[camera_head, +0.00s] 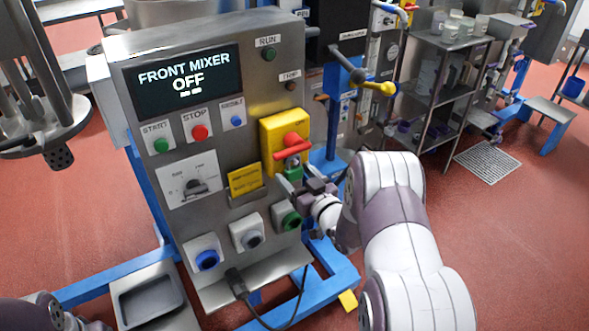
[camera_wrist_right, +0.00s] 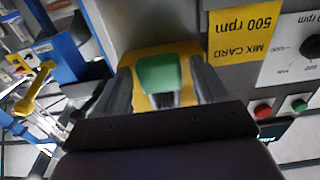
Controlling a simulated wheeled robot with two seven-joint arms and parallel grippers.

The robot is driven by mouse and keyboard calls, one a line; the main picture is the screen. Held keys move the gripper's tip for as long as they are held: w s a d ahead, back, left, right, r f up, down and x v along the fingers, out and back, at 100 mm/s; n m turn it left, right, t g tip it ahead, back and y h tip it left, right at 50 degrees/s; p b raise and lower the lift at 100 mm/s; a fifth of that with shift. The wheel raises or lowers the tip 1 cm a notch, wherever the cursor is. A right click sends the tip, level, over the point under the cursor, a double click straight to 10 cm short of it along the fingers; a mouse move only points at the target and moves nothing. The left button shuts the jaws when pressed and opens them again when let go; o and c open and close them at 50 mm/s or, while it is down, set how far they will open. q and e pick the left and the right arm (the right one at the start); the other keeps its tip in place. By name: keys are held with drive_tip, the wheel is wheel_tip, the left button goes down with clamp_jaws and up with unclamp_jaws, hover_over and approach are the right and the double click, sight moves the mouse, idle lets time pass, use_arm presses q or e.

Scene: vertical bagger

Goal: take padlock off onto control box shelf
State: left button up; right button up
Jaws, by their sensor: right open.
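The green padlock (camera_head: 293,172) hangs under the red handle of the yellow switch (camera_head: 270,138) on the control box front. In the right wrist view the padlock (camera_wrist_right: 158,74) sits between the two fingers of my right gripper (camera_wrist_right: 163,92), with the yellow plate behind it. My right gripper (camera_head: 297,184) is open at the padlock, one finger on each side; I cannot tell whether either finger touches it. The control box shelf (camera_head: 262,278) is the metal ledge at the bottom of the box. My left gripper is not in view; only part of my arm shows at the lower left.
Blue, grey and green round connectors (camera_head: 250,238) stick out above the shelf. A black plug (camera_head: 236,284) with a cable stands on the shelf's left part. A yellow mix card (camera_head: 244,180) is left of the padlock. A yellow-handled valve (camera_head: 375,86) is up to the right.

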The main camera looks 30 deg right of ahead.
sight(296, 174)
drive_tip(key=c, duration=0.9)
drive_tip(key=shift+r, duration=0.25)
drive_tip(key=shift+s, duration=0.15)
drive_tip(key=s+p, duration=0.1)
drive_tip(key=s, duration=0.2)
drive_tip(key=shift+s+d, duration=0.1)
drive_tip(key=shift+d, duration=0.1)
drive_tip(key=shift+s+p, duration=0.3)
drive_tip(key=shift+s, duration=0.8)
drive_tip(key=shift+f, duration=0.1)
